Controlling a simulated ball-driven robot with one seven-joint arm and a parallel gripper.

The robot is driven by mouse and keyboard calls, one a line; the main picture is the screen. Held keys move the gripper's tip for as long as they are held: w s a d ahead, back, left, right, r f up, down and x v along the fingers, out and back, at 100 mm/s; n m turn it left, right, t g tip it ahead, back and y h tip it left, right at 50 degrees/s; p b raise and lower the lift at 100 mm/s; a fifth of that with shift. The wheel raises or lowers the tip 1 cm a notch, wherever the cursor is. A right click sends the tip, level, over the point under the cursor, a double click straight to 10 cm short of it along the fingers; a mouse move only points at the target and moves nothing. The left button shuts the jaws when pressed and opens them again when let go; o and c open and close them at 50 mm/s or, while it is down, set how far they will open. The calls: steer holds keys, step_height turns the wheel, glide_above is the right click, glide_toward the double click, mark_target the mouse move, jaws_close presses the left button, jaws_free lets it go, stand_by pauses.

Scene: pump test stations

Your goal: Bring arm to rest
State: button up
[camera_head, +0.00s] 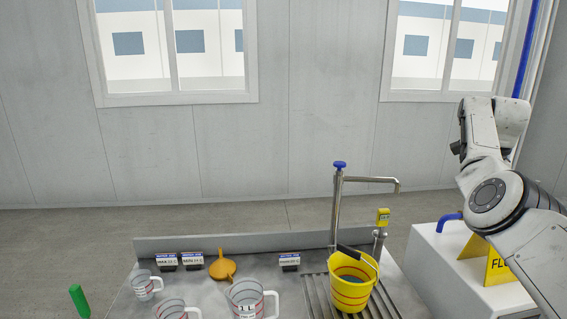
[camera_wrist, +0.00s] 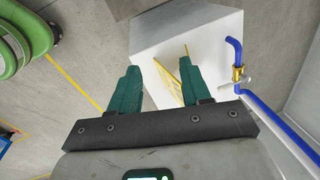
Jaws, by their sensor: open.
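My arm rises at the right side of the head view, its links folded over the white box. In the wrist view my gripper (camera_wrist: 155,92) shows two green fingers set well apart. Nothing is between them in its grasp. The white box (camera_wrist: 205,45) and a yellow sign (camera_wrist: 188,78) lie beyond the fingers, apart from them as far as I can tell. The fingertips do not show clearly in the head view.
A steel bench (camera_head: 205,295) holds a yellow bucket (camera_head: 350,285) under a tap (camera_head: 338,205), measuring jugs (camera_head: 250,298) and an orange funnel (camera_head: 222,265). The white box (camera_head: 440,262) bears a yellow sign (camera_head: 497,268). A blue pipe (camera_wrist: 235,55) and green hose (camera_wrist: 30,35) are near.

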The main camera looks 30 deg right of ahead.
steer(key=a+f+n, duration=0.1)
steer(key=a+f, duration=0.2)
steer(key=f, duration=0.3)
steer(key=w+a+f+n, duration=0.1)
steer(key=a+f+n, duration=0.15)
steer(key=f, duration=0.35)
steer(key=a+f+n, duration=0.1)
steer(key=a+f, duration=0.2)
steer(key=f, duration=0.3)
steer(key=s+a+f+n+g+h, duration=0.1)
steer(key=a+f+n, duration=0.2)
steer(key=a+f, duration=0.35)
steer(key=s+a+f+n, duration=0.2)
steer(key=a+f+n, duration=0.1)
steer(key=a+f, duration=0.4)
steer(key=s+a+f+n, duration=0.1)
steer(key=s+a+n, duration=0.3)
steer(key=a, duration=0.5)
steer(key=s+a+f+n+y, duration=0.1)
steer(key=s+a+f+n, duration=0.1)
steer(key=s+a+n, duration=0.3)
steer(key=s+a+f+n+y, duration=0.1)
steer(key=s+a+n, duration=0.4)
steer(key=s+a, duration=0.5)
steer(key=a, duration=0.4)
steer(key=shift+s+a+f, duration=0.15)
steer(key=shift+s+a, duration=0.05)
steer(key=shift+a, duration=0.15)
